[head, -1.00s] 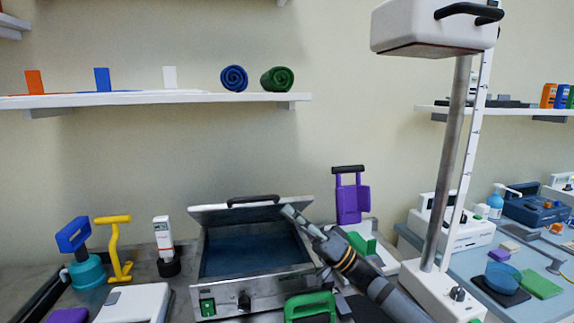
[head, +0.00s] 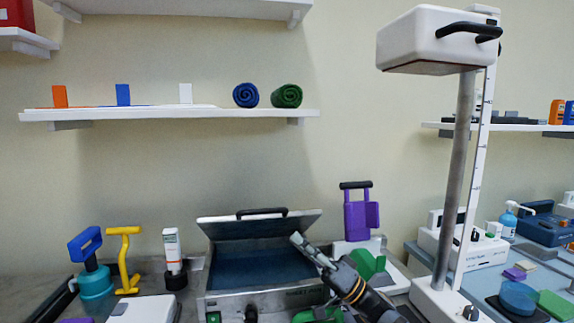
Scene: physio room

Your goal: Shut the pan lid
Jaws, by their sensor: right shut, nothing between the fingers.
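The steel pan (head: 270,301) stands on the counter at the bottom middle of the head view, its front cut off by the frame. Its inside (head: 262,267) is dark blue. Its lid (head: 228,230) stands open, raised and tilted at the back, with a black handle (head: 262,212) on its top edge. My right gripper (head: 297,240) is shut and empty. Its tip shows in front of the lid's right part, near the pan's right side; I cannot tell whether it touches the lid. My left gripper is not in view.
Left of the pan stand a white tube (head: 171,246), a yellow-handled tool (head: 125,262) and a blue-handled teal tool (head: 95,280). On the right are a purple holder (head: 361,218), a green block (head: 368,264) and a tall post stand (head: 456,180). Rolled towels lie on the shelf (head: 200,115) above.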

